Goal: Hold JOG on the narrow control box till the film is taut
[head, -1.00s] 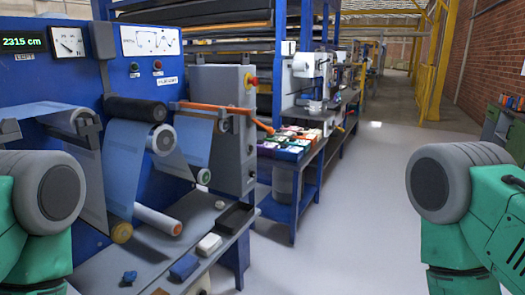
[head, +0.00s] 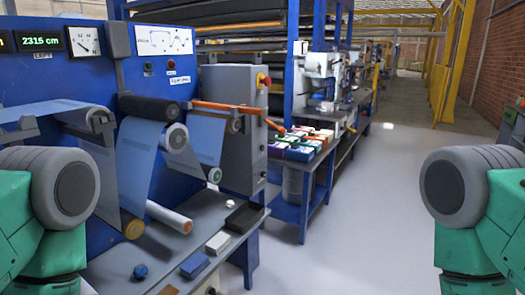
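The blue film hangs in sheets (head: 137,165) from a black roller (head: 148,107) and runs past white-ended rollers (head: 174,138) on a blue machine panel (head: 190,40). A second stretch of film (head: 208,137) hangs further right. A grey control box (head: 232,120) stands at the panel's right, with a red button on yellow (head: 263,80); I cannot read a JOG label or tell if this is the narrow box. Only my arm links show at both sides; both grippers are out of view.
A blue rack (head: 305,185) with coloured boxes stands behind. Open floor (head: 360,230) lies to the right.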

